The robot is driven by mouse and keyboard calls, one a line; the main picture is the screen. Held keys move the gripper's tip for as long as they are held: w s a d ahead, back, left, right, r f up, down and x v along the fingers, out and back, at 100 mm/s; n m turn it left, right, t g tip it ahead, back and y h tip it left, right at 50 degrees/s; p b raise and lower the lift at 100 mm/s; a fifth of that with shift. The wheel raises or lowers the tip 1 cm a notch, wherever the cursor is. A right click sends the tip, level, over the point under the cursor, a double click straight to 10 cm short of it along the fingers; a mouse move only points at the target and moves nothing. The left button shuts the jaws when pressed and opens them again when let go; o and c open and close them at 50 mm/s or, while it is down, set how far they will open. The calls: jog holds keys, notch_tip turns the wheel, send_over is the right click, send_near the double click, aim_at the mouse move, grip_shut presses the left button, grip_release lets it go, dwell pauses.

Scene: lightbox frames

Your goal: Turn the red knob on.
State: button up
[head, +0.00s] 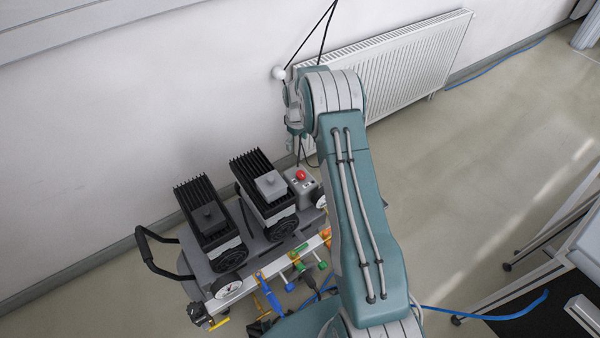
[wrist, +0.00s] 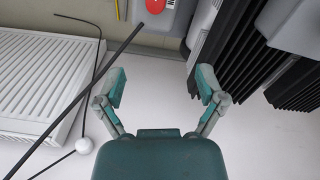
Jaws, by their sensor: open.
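The red knob (head: 301,175) sits on top of a grey box (head: 303,187) at the right end of a machine with two black finned blocks. In the wrist view the red knob (wrist: 155,5) shows at the top edge, partly cut off, on its grey housing (wrist: 172,20). My gripper (wrist: 160,85) is open and empty, its two teal fingers spread wide. The knob lies beyond the fingertips, apart from them. In the head view my arm reaches up toward the wall, and my fingers cannot be made out clearly there.
The finned blocks (head: 208,217) (head: 264,188) stand left of the knob. A white radiator (head: 400,65) is on the wall behind my arm. A black rod (wrist: 80,95) crosses the left of the wrist view, near a white ball (wrist: 84,146). Open floor (head: 480,170) lies to the right.

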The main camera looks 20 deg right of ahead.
send_over(300, 173)
notch_tip(300, 173, down, 6)
notch_tip(300, 173, down, 11)
jog(key=shift+f, duration=0.1)
dwell(0.4)
jog(key=c, duration=1.1)
